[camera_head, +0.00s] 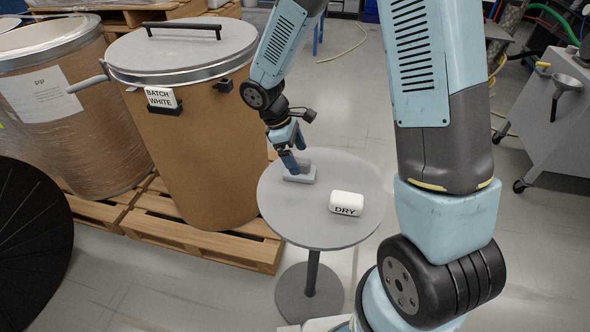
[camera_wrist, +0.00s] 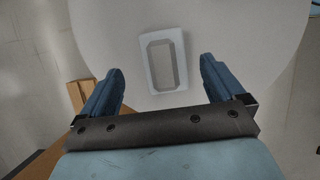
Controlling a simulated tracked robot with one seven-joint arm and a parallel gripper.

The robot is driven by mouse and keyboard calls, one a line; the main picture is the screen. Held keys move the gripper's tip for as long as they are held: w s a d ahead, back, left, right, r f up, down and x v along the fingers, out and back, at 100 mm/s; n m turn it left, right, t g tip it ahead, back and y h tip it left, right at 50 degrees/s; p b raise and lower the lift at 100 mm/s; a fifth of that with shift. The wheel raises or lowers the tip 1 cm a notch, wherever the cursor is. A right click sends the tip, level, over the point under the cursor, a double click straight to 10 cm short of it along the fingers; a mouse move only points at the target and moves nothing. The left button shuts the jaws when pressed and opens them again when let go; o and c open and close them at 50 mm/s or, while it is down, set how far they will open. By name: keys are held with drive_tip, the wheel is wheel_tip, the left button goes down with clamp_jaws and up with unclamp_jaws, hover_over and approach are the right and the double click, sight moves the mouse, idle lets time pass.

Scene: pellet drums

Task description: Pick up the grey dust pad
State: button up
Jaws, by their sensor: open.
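The grey dust pad (camera_head: 305,179) is a small block with a raised middle part, lying on the round grey table (camera_head: 325,232) near its back left edge. In the wrist view the pad (camera_wrist: 148,68) shows as a pale rounded rectangle with a darker grey raised centre. My gripper (camera_head: 298,161) is over the pad, pointing down, its blue fingers partly covering it in the head view. In the wrist view my gripper (camera_wrist: 162,66) is open, with the pad beyond and between the two fingers. Whether the fingers touch the pad cannot be told.
A white block marked DRY (camera_head: 346,203) lies on the table, right of the pad. A brown drum labelled BATCH WHITE (camera_head: 190,150) with a grey lid stands on a wooden pallet (camera_head: 215,243) left of the table. Another drum marked PP (camera_head: 80,125) stands further left.

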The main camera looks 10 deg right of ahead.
sight(300, 159)
drive_tip(key=shift+x, duration=2.3)
drive_tip(key=shift+c, duration=0.3)
drive_tip(key=c, duration=1.1)
drive_tip(key=shift+r, duration=0.1)
drive_tip(key=shift+r, duration=0.45)
wheel_tip(300, 159, up, 2)
drive_tip(key=shift+r, duration=0.2)
drive_tip(key=s+a+r, duration=0.7)
drive_tip(key=a+r, duration=0.2)
drive_tip(key=a, duration=0.2)
drive_tip(key=shift+s+a+r, duration=0.3)
drive_tip(key=shift+s+r, duration=0.05)
drive_tip(key=shift+s, duration=0.05)
